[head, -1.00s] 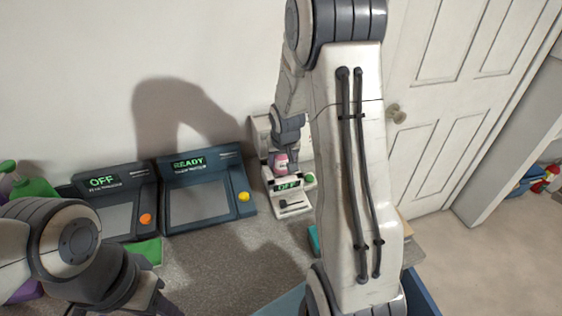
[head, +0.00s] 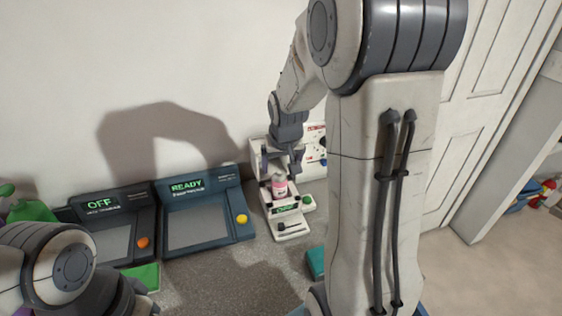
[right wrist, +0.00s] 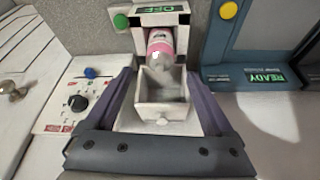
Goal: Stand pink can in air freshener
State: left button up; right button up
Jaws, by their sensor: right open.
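The pink can (head: 279,187) with a white band stands in the white air freshener unit (head: 291,227), behind its small green-lit display. In the right wrist view the can (right wrist: 160,42) shows in the slot beneath the OFF display, looking roughly upright in the unit. My right gripper (head: 281,160) is open just above and behind the can. In the right wrist view its two fingers (right wrist: 160,105) are spread on either side of a white box-like part, apart from the can. My left gripper (head: 140,302) is only partly in view at the bottom left; its jaws are hidden.
A dark panel (head: 112,238) reading OFF and a blue panel (head: 200,222) reading READY stand left of the unit. A white control box (head: 314,150) with knobs is behind the right arm. A green block (head: 143,276) and teal block (head: 316,262) lie on the grey counter.

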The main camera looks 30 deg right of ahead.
jog(key=s+a+r+n+g+y, duration=0.1)
jog(key=s+a+n, duration=0.25)
jog(key=a, duration=0.55)
jog(key=s+a+r+n+y, duration=0.15)
jog(key=s+a, duration=0.25)
jog(key=a, duration=0.5)
jog(key=s+a+n+g, duration=0.1)
jog(key=s+a+n, duration=0.2)
jog(key=s, duration=0.5)
jog(key=s+a+f+n+g, duration=0.1)
jog(key=s+a+n+g, duration=0.1)
jog(key=s+a+n, duration=0.2)
jog(key=s+a, duration=0.2)
jog(key=s, duration=0.2)
jog(key=shift+s+a, duration=0.2)
jog(key=shift+s, duration=0.05)
jog(key=shift+f, duration=0.1)
